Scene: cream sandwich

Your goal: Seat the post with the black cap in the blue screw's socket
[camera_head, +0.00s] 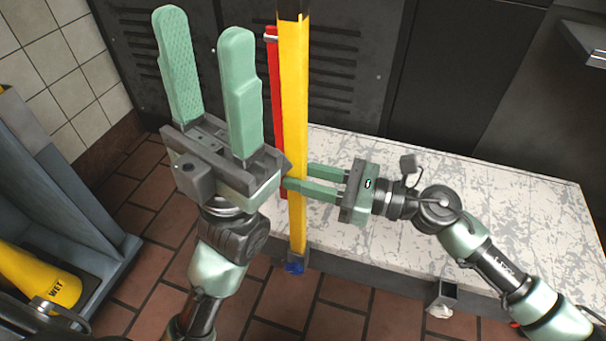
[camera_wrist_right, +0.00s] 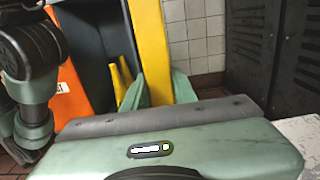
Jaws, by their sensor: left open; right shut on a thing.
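A long yellow post (camera_head: 295,110) stands nearly upright in the head view. Its top shows a dark part, likely the black cap (camera_head: 293,10), at the picture's upper edge. My right gripper (camera_head: 297,177) is shut on the post's lower half; the post also shows between its green fingers in the right wrist view (camera_wrist_right: 152,50). The post's bottom end is at a grey socket (camera_head: 304,257) with a blue screw (camera_head: 294,268) on the bench's front edge. I cannot tell whether it is inside. My left gripper (camera_head: 204,24) is open and empty, pointing up left of the post.
A red post (camera_head: 275,90) stands just behind the yellow one. The pale, worn bench top (camera_head: 400,225) is mostly clear. Another socket (camera_head: 447,291) is on its front edge at right. Dark lockers (camera_head: 345,70) stand behind. A yellow wet-floor sign (camera_head: 40,280) is at lower left.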

